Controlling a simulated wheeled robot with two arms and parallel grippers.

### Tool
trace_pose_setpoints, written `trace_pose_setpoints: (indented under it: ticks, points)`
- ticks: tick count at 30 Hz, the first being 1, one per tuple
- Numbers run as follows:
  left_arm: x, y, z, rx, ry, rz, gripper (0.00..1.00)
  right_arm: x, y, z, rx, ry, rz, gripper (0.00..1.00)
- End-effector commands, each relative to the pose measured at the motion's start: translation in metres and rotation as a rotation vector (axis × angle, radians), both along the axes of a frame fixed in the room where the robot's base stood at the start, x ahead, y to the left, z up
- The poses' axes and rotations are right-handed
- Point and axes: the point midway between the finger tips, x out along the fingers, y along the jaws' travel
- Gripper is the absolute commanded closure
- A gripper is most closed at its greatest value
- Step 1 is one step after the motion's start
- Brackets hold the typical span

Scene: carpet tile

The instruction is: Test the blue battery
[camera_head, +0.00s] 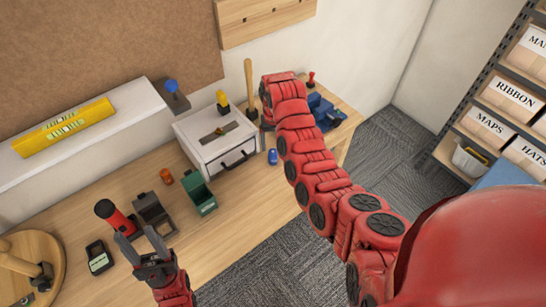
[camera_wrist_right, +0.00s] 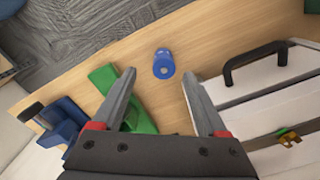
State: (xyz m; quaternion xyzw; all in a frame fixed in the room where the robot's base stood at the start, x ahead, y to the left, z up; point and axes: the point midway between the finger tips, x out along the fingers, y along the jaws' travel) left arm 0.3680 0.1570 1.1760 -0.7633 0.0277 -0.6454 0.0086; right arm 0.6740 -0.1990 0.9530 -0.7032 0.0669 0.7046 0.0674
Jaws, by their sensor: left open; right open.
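The blue battery (camera_head: 272,157) stands on the wooden workbench, just right of the white drawer box. In the right wrist view the blue battery (camera_wrist_right: 163,62) is beyond and between the fingertips of my right gripper (camera_wrist_right: 160,76), which is open and empty. In the head view my right arm mostly hides that gripper. My left gripper (camera_head: 137,238) is open and empty above the bench's front left. Near it lie a black device with a pale screen (camera_head: 99,258), possibly the tester, and a dark grey bin (camera_head: 152,213). An orange battery-like cylinder (camera_head: 166,176) is farther back.
The white drawer box (camera_head: 217,140) has a black handle (camera_wrist_right: 256,62). A green bin (camera_head: 201,198) stands left of the battery. A green object (camera_wrist_right: 125,100) and a blue vise (camera_head: 325,112) are right of it. A red-and-black cylinder (camera_head: 117,217) is near my left gripper.

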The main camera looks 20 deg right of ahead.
Motion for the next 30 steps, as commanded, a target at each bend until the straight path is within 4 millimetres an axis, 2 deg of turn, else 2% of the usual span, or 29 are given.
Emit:
trace_pose_setpoints:
  ticks: [4, 9, 16, 26, 30]
  points:
    - [0.000, 0.000, 0.012, 0.000, 0.000, 0.000, 0.50, 0.000, 0.001, -0.006, 0.000, 0.001, 0.000, 0.24]
    - [0.000, 0.000, 0.028, 0.000, 0.000, 0.000, 0.50, 0.000, 0.005, -0.024, -0.001, 0.002, 0.001, 0.24]
    - [0.000, 0.000, 0.032, 0.000, 0.000, 0.000, 0.50, 0.000, 0.005, -0.047, 0.000, 0.003, 0.002, 0.24]
    - [0.000, 0.000, 0.032, 0.000, 0.000, 0.000, 0.50, 0.001, 0.005, -0.051, 0.000, -0.004, 0.000, 0.24]
    - [0.000, 0.000, 0.032, 0.000, 0.000, 0.000, 0.50, 0.001, 0.005, -0.051, 0.000, -0.003, 0.000, 0.46]
